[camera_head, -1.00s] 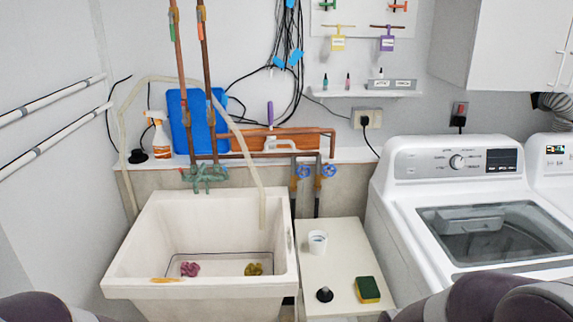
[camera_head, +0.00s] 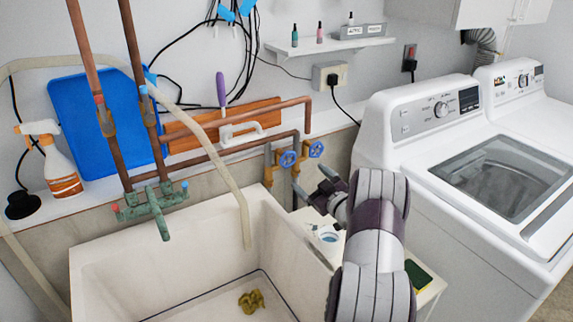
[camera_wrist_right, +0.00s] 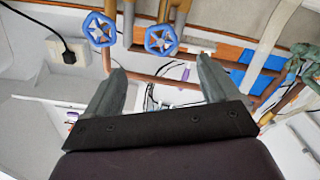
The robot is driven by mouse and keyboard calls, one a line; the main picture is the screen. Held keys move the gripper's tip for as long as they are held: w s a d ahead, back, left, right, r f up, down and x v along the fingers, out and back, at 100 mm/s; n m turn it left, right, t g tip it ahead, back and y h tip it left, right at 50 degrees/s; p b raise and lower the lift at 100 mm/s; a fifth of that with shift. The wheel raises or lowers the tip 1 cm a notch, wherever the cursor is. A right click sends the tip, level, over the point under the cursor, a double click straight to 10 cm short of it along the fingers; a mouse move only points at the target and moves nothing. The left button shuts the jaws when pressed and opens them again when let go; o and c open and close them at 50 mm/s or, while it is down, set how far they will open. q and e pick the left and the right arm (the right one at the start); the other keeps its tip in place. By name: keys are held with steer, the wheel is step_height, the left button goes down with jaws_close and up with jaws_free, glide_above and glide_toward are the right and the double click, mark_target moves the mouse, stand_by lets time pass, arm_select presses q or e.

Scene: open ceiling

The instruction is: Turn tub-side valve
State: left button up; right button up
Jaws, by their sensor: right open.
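Two blue wheel valves sit on brass fittings on the copper pipes behind the side table. The tub-side valve (camera_head: 288,159) is the left one in the head view and the right one in the wrist view (camera_wrist_right: 161,40). The other blue valve (camera_head: 316,149) is close beside it, nearer the washer; it also shows in the wrist view (camera_wrist_right: 99,29). My right gripper (camera_head: 316,183) is open and empty, in front of and below the valves. In the wrist view its fingers (camera_wrist_right: 160,68) point toward the tub-side valve, apart from it. My left gripper is out of view.
The white tub (camera_head: 95,265) is left of my right arm, with a green faucet (camera_head: 152,203) and a beige hose (camera_head: 215,150) over it. The washer (camera_head: 400,150) is on the right. A side table (camera_head: 428,295) is partly hidden under my arm.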

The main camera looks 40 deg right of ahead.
mark_target(289, 160)
steer(key=w, duration=0.4)
steer(key=w+p, duration=0.1)
steer(key=w, duration=0.3)
steer(key=w+d, duration=0.1)
steer(key=w, duration=0.2)
steer(key=shift+w+d+r, duration=0.1)
steer(key=shift+w, duration=0.6)
steer(key=shift+c, duration=0.3)
steer(key=c, duration=1)
